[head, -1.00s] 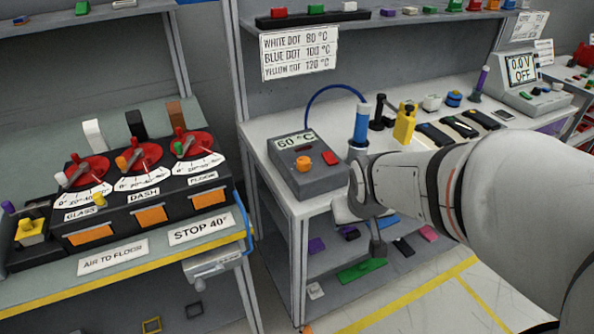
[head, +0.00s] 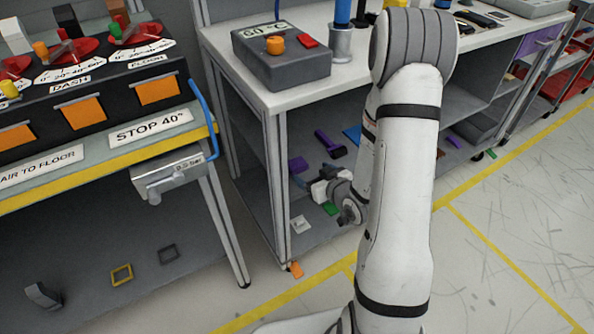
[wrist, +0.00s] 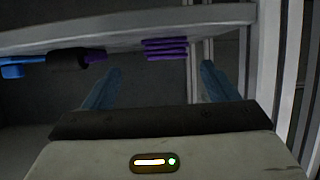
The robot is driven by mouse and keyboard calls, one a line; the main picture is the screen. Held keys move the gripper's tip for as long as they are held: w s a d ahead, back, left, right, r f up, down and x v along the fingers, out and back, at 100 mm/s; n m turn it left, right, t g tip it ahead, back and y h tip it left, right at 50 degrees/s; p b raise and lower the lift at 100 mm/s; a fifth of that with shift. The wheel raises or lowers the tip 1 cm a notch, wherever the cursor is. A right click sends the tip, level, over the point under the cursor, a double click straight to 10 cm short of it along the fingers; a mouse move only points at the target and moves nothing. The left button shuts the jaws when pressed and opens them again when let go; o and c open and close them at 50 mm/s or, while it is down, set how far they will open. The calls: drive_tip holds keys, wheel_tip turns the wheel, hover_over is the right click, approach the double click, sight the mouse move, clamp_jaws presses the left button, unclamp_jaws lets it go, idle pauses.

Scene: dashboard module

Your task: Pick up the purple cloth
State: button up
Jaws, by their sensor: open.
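The purple cloth (head: 298,165) lies on the bench's lower shelf, near its left end. In the wrist view the purple cloth (wrist: 165,48) shows as a folded stack of layers against the shelf surface, which appears upside down there. My gripper (head: 304,182) is low at the lower shelf, just in front of the cloth. In the wrist view my gripper's (wrist: 161,68) two bluish fingers are spread and empty. The cloth lies beyond the tips, between their lines; contact does not show.
A purple tool with a black end (head: 330,143) and a blue item (head: 353,135) lie farther along the shelf. A green piece (head: 331,209) and white piece (head: 300,224) lie nearer the front. The bench leg (head: 275,190) stands close left. The worktop (head: 268,98) is overhead.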

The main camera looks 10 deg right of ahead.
sight(300, 166)
drive_tip(key=x, duration=0.2)
drive_tip(key=b+x, duration=0.1)
drive_tip(key=x, duration=0.1)
drive_tip(key=a+x, duration=0.1)
drive_tip(key=x, duration=0.2)
drive_tip(key=shift+r+b, duration=0.25)
drive_tip(key=shift+b, duration=0.1)
drive_tip(key=shift+c, duration=0.2)
drive_tip(key=c, duration=1)
drive_tip(key=r+p, duration=0.1)
drive_tip(key=r, duration=0.3)
drive_tip(key=r+p, duration=0.1)
drive_tip(key=r, duration=0.3)
drive_tip(key=w+r+p, duration=0.1)
drive_tip(key=r, duration=0.4)
drive_tip(key=shift+d, duration=0.1)
